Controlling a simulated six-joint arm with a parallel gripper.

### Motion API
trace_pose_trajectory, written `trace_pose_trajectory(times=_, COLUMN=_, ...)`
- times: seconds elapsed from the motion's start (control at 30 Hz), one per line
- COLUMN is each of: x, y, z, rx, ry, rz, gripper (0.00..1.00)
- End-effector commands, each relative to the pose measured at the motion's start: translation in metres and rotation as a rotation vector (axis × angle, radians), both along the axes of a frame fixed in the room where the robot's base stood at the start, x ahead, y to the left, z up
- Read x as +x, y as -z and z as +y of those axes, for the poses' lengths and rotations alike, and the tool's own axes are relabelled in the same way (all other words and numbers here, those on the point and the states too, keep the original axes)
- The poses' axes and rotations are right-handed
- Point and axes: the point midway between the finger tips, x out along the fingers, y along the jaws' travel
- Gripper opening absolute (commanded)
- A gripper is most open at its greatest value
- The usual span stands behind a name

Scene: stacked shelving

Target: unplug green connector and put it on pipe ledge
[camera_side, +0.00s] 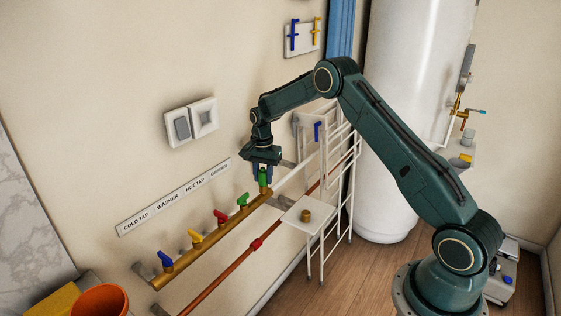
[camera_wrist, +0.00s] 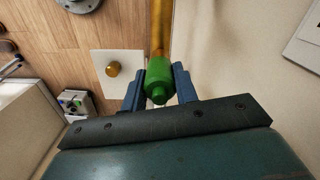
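The green connector (camera_side: 264,177) is on the right end of the brass pipe (camera_side: 215,235) along the wall. In the wrist view the green connector (camera_wrist: 159,82) lies between the two blue fingers of my gripper (camera_wrist: 160,85), with the brass pipe (camera_wrist: 161,28) running away behind it. My gripper (camera_side: 262,172) points down over the connector in the side view. The fingers flank it closely; whether both press on it is hard to see. A white ledge (camera_side: 290,218) with a brass fitting (camera_side: 306,216) stands just right of the pipe end.
Blue (camera_side: 165,259), yellow (camera_side: 195,238), red (camera_side: 221,217) and green (camera_side: 242,200) tap handles line the brass pipe. A copper pipe (camera_side: 220,275) runs below. A white wire rack (camera_side: 340,170) stands close right of my gripper, before a white tank (camera_side: 405,120).

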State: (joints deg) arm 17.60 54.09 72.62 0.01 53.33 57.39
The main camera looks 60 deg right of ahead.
Motion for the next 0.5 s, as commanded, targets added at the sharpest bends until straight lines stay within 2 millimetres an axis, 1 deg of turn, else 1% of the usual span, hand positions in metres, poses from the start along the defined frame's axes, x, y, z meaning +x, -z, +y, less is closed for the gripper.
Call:
trace_pose_trajectory(times=0.03, x=0.0002, y=-0.0003, z=0.0, rx=0.0, ry=0.0, rz=-0.001, gripper=0.08)
trace_pose_trajectory(times=0.07, x=0.0002, y=-0.0003, z=0.0, rx=0.0, ry=0.0, rz=-0.001, gripper=0.27)
trace_pose_trajectory(times=0.1, x=0.0002, y=-0.0003, z=0.0, rx=0.0, ry=0.0, rz=-0.001, gripper=0.19)
trace_pose_trajectory(times=0.17, x=0.0002, y=-0.0004, z=0.0, rx=0.0, ry=0.0, rz=-0.001, gripper=0.07)
trace_pose_trajectory(times=0.2, x=0.0003, y=-0.0004, z=0.0, rx=0.0, ry=0.0, rz=-0.001, gripper=0.0)
trace_pose_trajectory(times=0.5, x=0.0004, y=-0.0017, z=-0.0001, rx=-0.001, ry=0.0, rz=-0.001, gripper=0.0)
